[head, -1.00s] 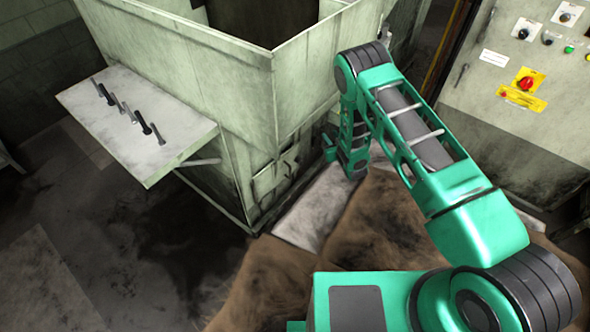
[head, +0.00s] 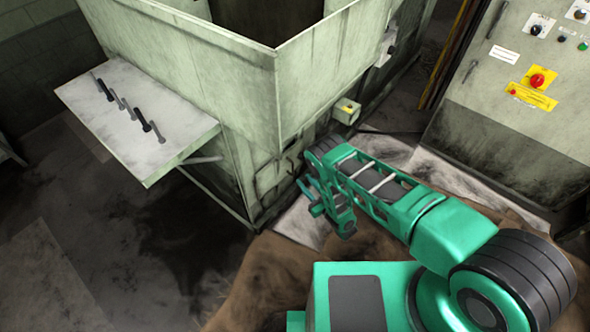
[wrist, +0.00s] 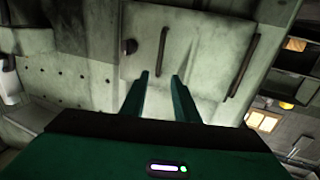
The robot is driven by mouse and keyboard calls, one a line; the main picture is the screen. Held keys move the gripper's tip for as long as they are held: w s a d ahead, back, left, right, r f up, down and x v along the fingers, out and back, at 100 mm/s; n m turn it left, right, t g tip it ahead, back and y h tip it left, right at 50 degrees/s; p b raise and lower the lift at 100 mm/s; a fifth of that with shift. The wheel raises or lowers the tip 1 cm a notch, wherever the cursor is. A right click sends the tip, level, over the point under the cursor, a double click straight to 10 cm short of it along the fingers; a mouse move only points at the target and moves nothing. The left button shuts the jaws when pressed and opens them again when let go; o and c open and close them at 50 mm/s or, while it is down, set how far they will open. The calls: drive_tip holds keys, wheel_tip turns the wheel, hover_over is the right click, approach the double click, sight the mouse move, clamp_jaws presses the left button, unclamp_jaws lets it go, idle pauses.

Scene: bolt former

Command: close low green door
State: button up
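The low green door (wrist: 195,60) appears as a worn pale green panel ahead of my gripper in the wrist view, with a dark bar handle (wrist: 161,48) and a dark round knob (wrist: 129,46). In the head view the low front of the machine (head: 270,180) is partly hidden by my arm. I cannot tell how far the door stands open. My gripper (wrist: 160,75) has its two green fingers apart with nothing between them. The fingertips point at the panel below the bar handle; contact is unclear. My gripper also shows low beside the machine's corner in the head view (head: 308,197).
A shelf (head: 140,150) with several dark pins juts from the machine's left side. A small box with a yellow button (head: 346,110) sits on its right side. A control cabinet (head: 500,120) stands at right. The floor at left is clear.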

drive_tip(key=x, duration=0.8)
drive_tip(key=shift+w, duration=0.35)
drive_tip(key=shift+a, duration=0.1)
clamp_jaws()
